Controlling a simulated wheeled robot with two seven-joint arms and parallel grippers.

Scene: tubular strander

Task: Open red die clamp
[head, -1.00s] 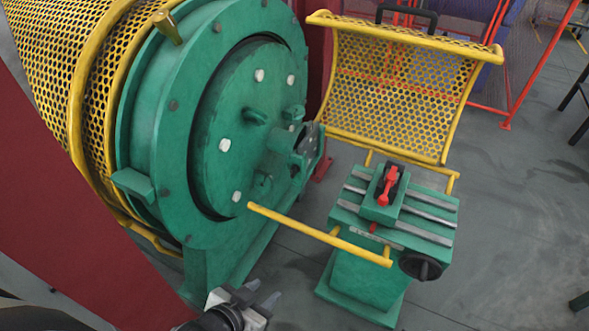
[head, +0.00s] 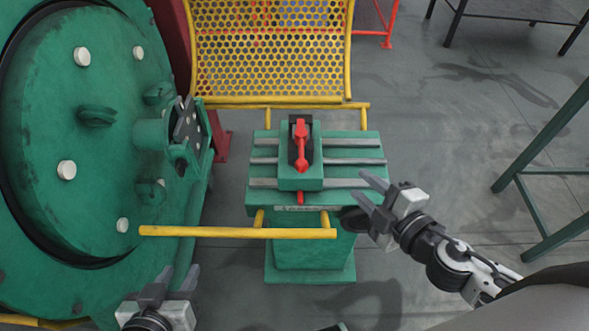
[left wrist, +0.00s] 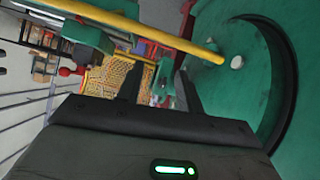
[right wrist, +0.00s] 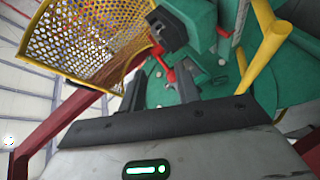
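The red die clamp (head: 300,146) is a red lever on a black plate, on top of a green block (head: 300,183) on the slotted green stand. It lies along the block in the head view. My right gripper (head: 368,190) is open and empty, right of the stand's near corner, its fingers near the black handwheel (head: 355,219). Its fingers also show apart in the right wrist view (right wrist: 164,90). My left gripper (head: 176,280) is open and empty at the bottom left, by the green drum. Its fingers show apart in the left wrist view (left wrist: 158,88).
A yellow bar (head: 240,232) crosses in front of the stand. The green drum face (head: 60,150) fills the left. A yellow mesh guard (head: 270,45) stands raised behind the stand. A green table frame (head: 545,170) is at right, with free floor between.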

